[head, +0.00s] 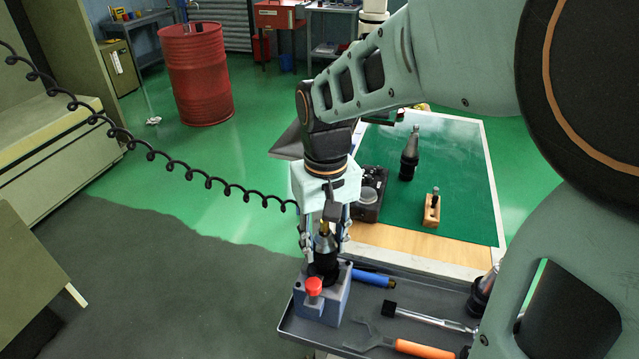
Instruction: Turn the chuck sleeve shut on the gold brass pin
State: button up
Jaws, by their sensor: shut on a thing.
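The chuck (324,265) stands upright, dark and round, in a blue-grey block (335,300) with a red knob (313,287). The gold brass pin (323,228) shows as a small gold tip at the top of the chuck, between my fingers. My gripper (324,246) points straight down over the block, with one finger on each side of the chuck sleeve (325,244), and is shut on it. The fingers and palm hide part of the sleeve and pin. How far the sleeve is turned cannot be told.
Behind is a green mat (455,165) with a black tool holder (410,160), a wooden block (431,213) and a dark box (368,205).

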jog(key=shift+m, duration=0.3)
jog(key=o, duration=1.2)
jog(key=shift+c, duration=0.2)
jog(key=shift+r, duration=0.1)
notch_tip(320, 180, up, 7)
jog(key=shift+r, duration=0.15)
